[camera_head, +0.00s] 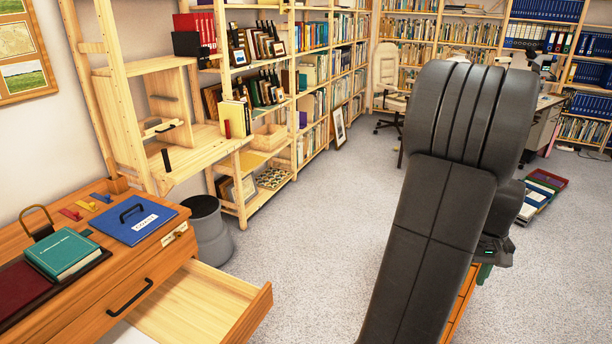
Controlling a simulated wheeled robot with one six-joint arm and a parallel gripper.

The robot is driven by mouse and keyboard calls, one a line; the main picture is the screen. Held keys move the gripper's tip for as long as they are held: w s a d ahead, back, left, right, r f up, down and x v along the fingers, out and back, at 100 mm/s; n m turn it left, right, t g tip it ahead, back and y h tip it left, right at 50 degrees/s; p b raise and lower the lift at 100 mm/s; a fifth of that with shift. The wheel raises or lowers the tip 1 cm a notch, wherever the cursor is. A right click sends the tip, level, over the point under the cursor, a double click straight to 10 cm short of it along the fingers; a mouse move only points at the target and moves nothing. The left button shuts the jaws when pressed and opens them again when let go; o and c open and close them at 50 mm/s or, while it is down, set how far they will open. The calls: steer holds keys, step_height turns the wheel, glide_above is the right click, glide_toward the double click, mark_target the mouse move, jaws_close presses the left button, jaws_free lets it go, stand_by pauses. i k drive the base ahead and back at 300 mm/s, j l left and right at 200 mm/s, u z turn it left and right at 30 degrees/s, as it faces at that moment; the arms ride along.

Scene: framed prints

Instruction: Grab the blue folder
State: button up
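The blue folder (154,215) lies flat on top of the wooden desk at the lower left, near its right end. It has a black handle and a white label with lettering too small to read surely. A large dark link of my arm stands in the right middle of the view, well to the right of the folder. My gripper cannot be made out; the arm link may hide it. Nothing touches the folder from above.
A teal book (66,255) lies left of the folder. The desk's drawer (190,305) is pulled open. A grey bin (209,232) stands beside the desk. Wooden shelves (240,170) line the wall. Binders (545,183) lie on the floor at right. The middle carpet (310,240) is clear.

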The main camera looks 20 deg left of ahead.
mark_target(135, 218)
steer(key=i+u, duration=0.25)
steer(key=i, duration=0.15)
steer(key=i+u, duration=0.25)
steer(key=i, duration=0.2)
steer(key=i+l+u, duration=0.25)
steer(key=i, duration=0.15)
steer(key=i+l+u, duration=0.3)
steer(key=i+u, duration=0.25)
steer(key=u, duration=0.2)
steer(key=i+l+u, duration=0.1)
steer(key=i+u, duration=0.15)
steer(key=u, duration=0.25)
steer(key=i+l+u, duration=0.2)
steer(key=u, duration=0.25)
steer(key=i+l+u, duration=0.25)
steer(key=u, duration=0.2)
steer(key=i+l+u, duration=0.15)
steer(key=u, duration=0.3)
steer(key=i+l+u, duration=0.15)
steer(key=l+u, duration=0.15)
steer(key=u, duration=0.2)
steer(key=l+u, duration=0.3)
steer(key=u, duration=0.15)
steer(key=i+l+u, duration=0.1)
steer(key=l+u, duration=0.2)
steer(key=u, duration=0.2)
steer(key=l+u, duration=0.55)
steer(key=l, duration=0.2)
